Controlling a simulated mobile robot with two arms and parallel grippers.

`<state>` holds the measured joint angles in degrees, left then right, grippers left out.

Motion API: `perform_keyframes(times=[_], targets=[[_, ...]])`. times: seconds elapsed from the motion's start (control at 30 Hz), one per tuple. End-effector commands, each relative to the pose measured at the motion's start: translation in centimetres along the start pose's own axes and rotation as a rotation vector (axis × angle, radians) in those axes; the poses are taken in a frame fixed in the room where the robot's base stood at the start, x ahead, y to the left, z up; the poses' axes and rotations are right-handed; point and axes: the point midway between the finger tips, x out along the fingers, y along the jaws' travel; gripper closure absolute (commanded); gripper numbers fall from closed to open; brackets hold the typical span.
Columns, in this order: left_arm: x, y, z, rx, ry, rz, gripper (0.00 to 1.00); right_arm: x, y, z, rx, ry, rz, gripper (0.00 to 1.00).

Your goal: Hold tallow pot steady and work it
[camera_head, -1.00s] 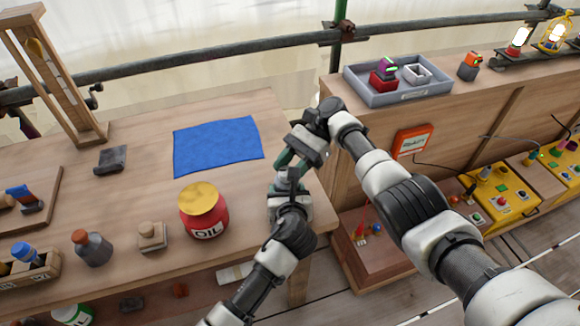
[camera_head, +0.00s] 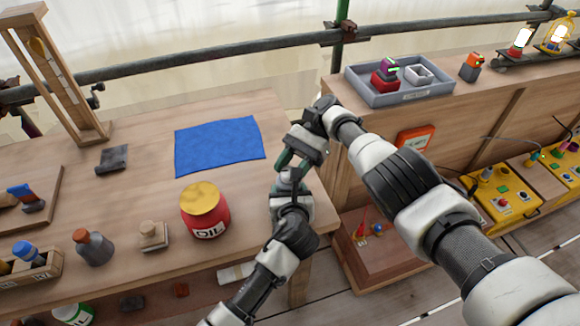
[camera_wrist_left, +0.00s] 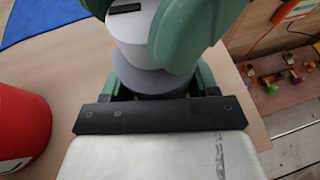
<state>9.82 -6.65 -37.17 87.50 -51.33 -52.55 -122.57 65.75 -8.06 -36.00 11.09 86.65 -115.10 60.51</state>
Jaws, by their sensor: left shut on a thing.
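My left gripper (camera_head: 289,187) is shut on a small grey pot-like thing, which I take to be the tallow pot (camera_wrist_left: 138,48), near the right edge of the wooden bench. In the left wrist view the pot has a pale grey body, a darker grey lower part and a dark patch on top. Green fingers cover much of it. My right gripper (camera_head: 284,163) reaches down from above, close over the pot. Whether its jaws are open or shut on it is hidden.
A red oil can (camera_head: 205,218) stands left of my left gripper; a blue cloth (camera_head: 218,145) lies behind it. A grey tray (camera_head: 398,96) sits on the right counter. Bare bench lies between cloth and can.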

Motion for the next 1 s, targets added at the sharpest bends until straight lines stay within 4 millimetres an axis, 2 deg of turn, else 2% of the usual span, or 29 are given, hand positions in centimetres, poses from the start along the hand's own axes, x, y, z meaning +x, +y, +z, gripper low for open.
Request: perform_keyframes(times=[0.03,0.13,0.67,1.0], targets=[[-0.04,-0.12,0.07,-0.001,-0.001,-0.003,0.67,0.09,-0.01,-0.04,0.000,-0.001,0.001,0.53],[-0.01,-0.05,0.07,-0.001,-0.001,-0.001,0.67,0.04,-0.01,-0.01,0.000,-0.001,0.000,0.38],[0.04,0.10,0.05,-0.001,-0.001,0.003,0.67,0.27,-0.16,-0.06,0.006,-0.005,-0.024,0.37],[0.04,0.12,0.03,-0.001,0.000,0.003,0.67,0.09,0.08,-0.13,0.054,0.000,-0.138,0.37]])
